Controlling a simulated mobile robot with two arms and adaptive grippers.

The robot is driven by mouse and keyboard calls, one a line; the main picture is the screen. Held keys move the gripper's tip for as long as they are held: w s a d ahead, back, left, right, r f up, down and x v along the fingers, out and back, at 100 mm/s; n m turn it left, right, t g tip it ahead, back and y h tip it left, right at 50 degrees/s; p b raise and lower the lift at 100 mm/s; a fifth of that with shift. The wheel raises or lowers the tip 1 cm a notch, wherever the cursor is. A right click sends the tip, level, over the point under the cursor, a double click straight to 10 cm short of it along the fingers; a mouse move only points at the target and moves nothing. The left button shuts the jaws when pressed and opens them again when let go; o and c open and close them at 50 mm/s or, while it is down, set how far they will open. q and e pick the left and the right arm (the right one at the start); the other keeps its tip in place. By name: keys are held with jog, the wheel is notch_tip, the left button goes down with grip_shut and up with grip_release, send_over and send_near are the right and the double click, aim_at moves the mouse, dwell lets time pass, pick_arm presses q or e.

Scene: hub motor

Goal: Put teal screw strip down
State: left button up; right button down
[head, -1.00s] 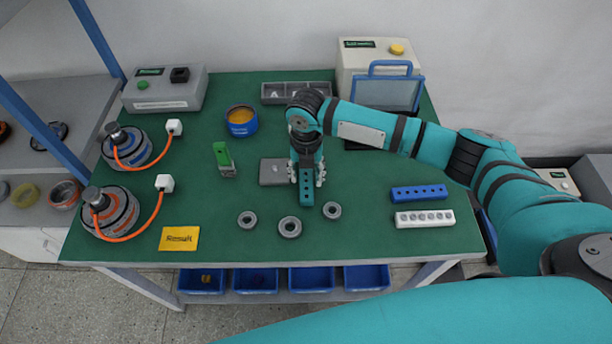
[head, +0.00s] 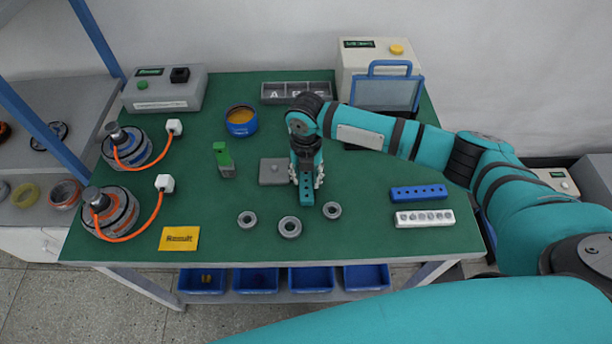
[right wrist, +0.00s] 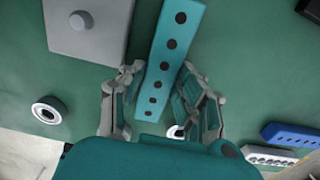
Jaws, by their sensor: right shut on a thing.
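The teal screw strip (head: 307,189) is a narrow bar with a row of dark holes. It is over the middle of the green table, just right of a grey square plate (head: 273,171). My right gripper (head: 307,178) points down and is shut on the strip. In the right wrist view, the strip (right wrist: 170,45) runs between the two fingers (right wrist: 160,75), its far end beyond them beside the plate (right wrist: 87,28). I cannot tell whether its underside touches the table. My left gripper is not in view.
Several grey rings (head: 290,227) lie in front of the strip. A blue strip (head: 418,192) and a white strip (head: 424,218) lie to the right. A green-handled object (head: 223,160) stands to the left, with a yellow Result card (head: 179,238) nearer the front edge.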

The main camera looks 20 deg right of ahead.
aim_at(306, 177)
jog(key=shift+r, duration=0.6)
notch_tip(306, 177, up, 2)
jog(key=shift+r+b, duration=0.2)
jog(key=shift+b, duration=0.3)
jog(key=s, duration=0.5)
jog(key=s+a+r+b, duration=0.1)
jog(key=s, duration=0.4)
jog(key=s+a, duration=0.1)
jog(key=s, duration=0.5)
jog(key=shift+a+r+b, duration=0.15)
jog(key=shift+a+b, duration=0.05)
jog(key=shift+b, duration=0.1)
jog(key=m, duration=0.1)
jog(key=r+m, duration=0.1)
jog(key=m, duration=0.1)
jog(key=d+m, duration=0.1)
jog(key=shift+w+r, duration=0.15)
jog(key=shift+w, duration=0.2)
jog(key=d+r+m, duration=0.2)
jog(key=r+m, duration=0.2)
jog(key=m, duration=1)
jog(key=w+d+r+m, duration=0.1)
jog(key=d+r+m, duration=0.2)
jog(key=m, duration=1.1)
jog(key=shift+w+d+r+m, duration=0.3)
jog(key=shift+r+m, duration=0.1)
jog(key=shift+r, duration=0.3)
jog(key=shift+f, duration=0.1)
